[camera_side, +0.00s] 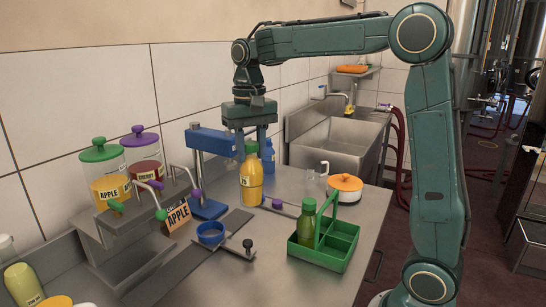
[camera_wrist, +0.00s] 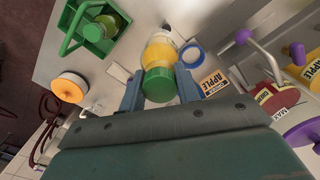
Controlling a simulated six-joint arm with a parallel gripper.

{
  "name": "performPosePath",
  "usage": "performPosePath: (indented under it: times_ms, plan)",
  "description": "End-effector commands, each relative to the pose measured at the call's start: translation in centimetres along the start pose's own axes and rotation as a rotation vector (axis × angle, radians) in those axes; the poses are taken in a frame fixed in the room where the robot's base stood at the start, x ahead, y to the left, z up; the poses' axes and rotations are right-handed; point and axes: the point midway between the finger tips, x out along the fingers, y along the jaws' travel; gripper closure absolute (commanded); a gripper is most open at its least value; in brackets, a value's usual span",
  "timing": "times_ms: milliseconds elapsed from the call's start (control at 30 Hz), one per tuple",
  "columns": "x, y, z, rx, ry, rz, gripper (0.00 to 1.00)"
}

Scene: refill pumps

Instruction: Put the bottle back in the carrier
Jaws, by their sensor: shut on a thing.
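The bottle (camera_side: 251,184) holds yellow-orange liquid and is upright in the side view. My gripper (camera_side: 251,142) is shut on its upper part from above. In the wrist view the bottle's green cap (camera_wrist: 159,84) sits between the two fingers. I cannot tell whether the bottle's base touches the counter. The green carrier (camera_side: 318,262) with an upright handle stands to the right and nearer the camera. A green-capped bottle (camera_side: 307,229) stands in its left part; other compartments look empty. The carrier also shows at the wrist view's upper left (camera_wrist: 72,24).
Juice dispensers (camera_side: 104,180) are left.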

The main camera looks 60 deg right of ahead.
Motion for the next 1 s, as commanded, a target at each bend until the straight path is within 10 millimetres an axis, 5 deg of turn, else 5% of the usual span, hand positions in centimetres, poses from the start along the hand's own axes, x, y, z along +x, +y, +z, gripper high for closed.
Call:
performPosePath:
  times_ms: [400,1000]
  plan:
    - [-0.7,7.0,2.8,0.569,0.0,0.001,1.0]
    - [-0.3,13.5,7.1,1.186,-0.002,0.002,1.0]
